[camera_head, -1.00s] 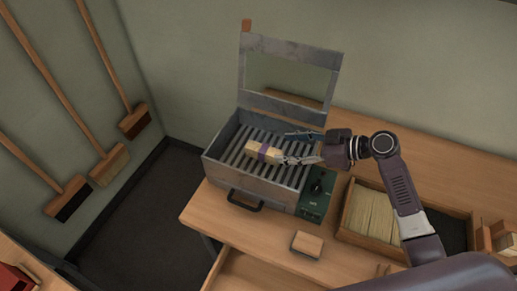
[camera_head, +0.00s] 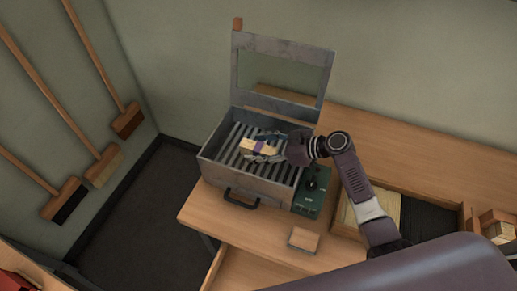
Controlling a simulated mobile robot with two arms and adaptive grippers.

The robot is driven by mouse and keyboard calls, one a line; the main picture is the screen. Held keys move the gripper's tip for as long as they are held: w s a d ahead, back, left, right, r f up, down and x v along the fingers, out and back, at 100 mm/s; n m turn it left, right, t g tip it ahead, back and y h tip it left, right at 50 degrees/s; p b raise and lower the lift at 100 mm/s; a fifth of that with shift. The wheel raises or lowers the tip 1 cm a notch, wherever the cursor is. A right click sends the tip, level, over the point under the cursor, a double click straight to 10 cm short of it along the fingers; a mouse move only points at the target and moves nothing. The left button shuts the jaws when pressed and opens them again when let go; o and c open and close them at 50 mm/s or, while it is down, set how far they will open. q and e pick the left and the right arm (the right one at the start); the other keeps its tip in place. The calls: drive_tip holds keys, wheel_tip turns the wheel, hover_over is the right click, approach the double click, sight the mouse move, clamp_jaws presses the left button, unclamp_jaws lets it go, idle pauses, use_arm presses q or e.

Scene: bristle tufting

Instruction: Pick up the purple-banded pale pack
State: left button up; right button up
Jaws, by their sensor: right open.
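The pale pack (camera_head: 247,145) with a purple band (camera_head: 259,146) lies on the slatted floor of the open metal box (camera_head: 208,157). My right gripper (camera_head: 265,147) is inside the box with its fingers open, one on the far side of the pack and one on the near side. The fingers stand around the pack's right part, near the band. I cannot tell whether either finger touches it. The pack's right end is partly hidden by the gripper. My left gripper is not in view.
The box's framed lid (camera_head: 282,70) stands open at the back. A green control unit (camera_head: 312,190) adjoins the box on the right. A small wooden block (camera_head: 303,240) lies in front, and a tray of pale bristles (camera_head: 383,207) stands to the right. Brooms hang on the left wall.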

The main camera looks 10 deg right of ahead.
drive_tip(key=shift+c, duration=0.3)
drive_tip(key=c, duration=1.2)
drive_tip(key=shift+c, duration=0.2)
drive_tip(key=shift+r, duration=0.2)
